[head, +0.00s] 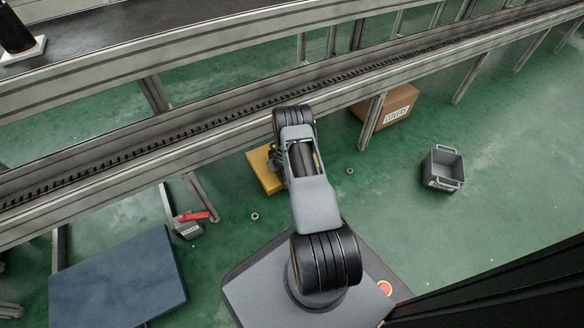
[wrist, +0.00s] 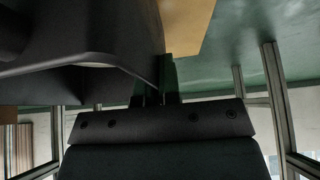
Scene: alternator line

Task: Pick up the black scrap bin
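A dark grey open bin (head: 432,171) with raised handles and a label on its side stands upright on the green floor at the right in the head view. Its inside looks empty, and the label is too small to read surely. My gripper is hidden behind my arm in the head view, well to the left of the bin. In the wrist view the dark fingers of my gripper (wrist: 158,92) are close together, with nothing clearly held between them. A large dark shape fills the upper left there; I cannot tell what it is. The bin cannot be made out in the wrist view.
A conveyor frame (head: 230,122) crosses the head view on legs. A cardboard box (head: 396,104) and a yellow box (head: 262,172) lie near it. A small container (head: 189,231) with a red part (head: 194,216) stands left, near a blue panel (head: 118,282). Floor around the bin is clear.

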